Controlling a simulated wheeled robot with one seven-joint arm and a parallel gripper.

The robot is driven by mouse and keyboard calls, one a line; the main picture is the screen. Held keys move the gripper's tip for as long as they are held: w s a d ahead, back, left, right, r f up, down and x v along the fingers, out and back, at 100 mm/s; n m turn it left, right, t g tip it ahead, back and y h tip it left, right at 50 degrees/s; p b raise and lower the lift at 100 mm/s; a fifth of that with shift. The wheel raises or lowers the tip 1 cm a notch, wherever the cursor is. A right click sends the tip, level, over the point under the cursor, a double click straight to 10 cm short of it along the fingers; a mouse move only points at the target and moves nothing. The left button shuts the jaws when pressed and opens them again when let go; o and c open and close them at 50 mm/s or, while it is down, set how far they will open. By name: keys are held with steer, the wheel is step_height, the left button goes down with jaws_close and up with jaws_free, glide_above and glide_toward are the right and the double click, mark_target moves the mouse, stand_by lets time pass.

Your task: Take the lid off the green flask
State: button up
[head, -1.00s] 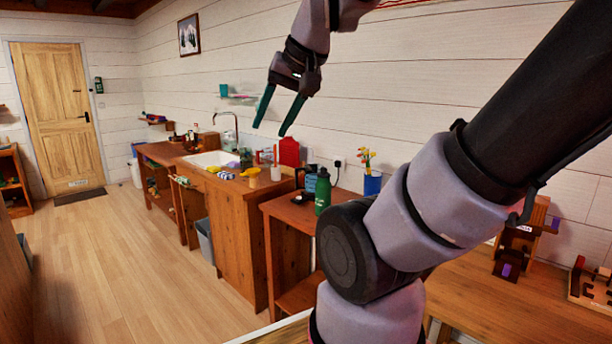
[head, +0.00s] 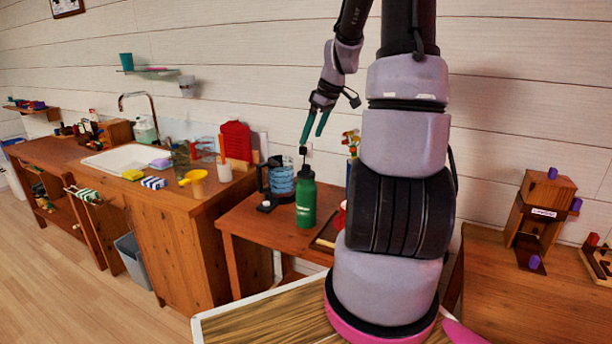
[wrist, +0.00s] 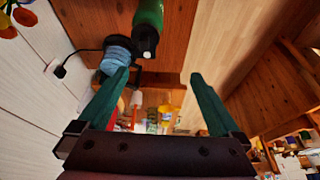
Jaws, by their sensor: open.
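The green flask (head: 306,203) stands upright on a small wooden side table in the head view, with its dark lid (head: 306,172) on top. In the wrist view the flask (wrist: 149,14) shows at the top, with its dark lid (wrist: 145,40) facing the camera. My gripper (head: 311,143) is in the air above the flask in the head view, fingers pointing down. Its two teal fingers are spread wide in the wrist view (wrist: 162,78), with nothing held between them. The gripper is apart from the flask.
A blue kettle-like jug (head: 281,180) stands close left of the flask on the side table (head: 238,218). A red mug (head: 341,215) and a dark tray are on its right, partly behind my arm.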

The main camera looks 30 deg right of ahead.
step_height(320, 180, down, 3)
steer(key=w+d, duration=0.2)
steer(key=n, duration=0.1)
glide_above(307, 165)
steer(key=s+d, duration=0.1)
steer(key=s, duration=0.1)
steer(key=shift+y, duration=0.3)
step_height(307, 165, down, 4)
steer(key=shift+f, duration=0.25)
steer(key=shift+w+x, duration=0.2)
steer(key=shift+x, duration=2.9)
steer(key=shift+d, duration=0.2)
steer(key=c, duration=1.2)
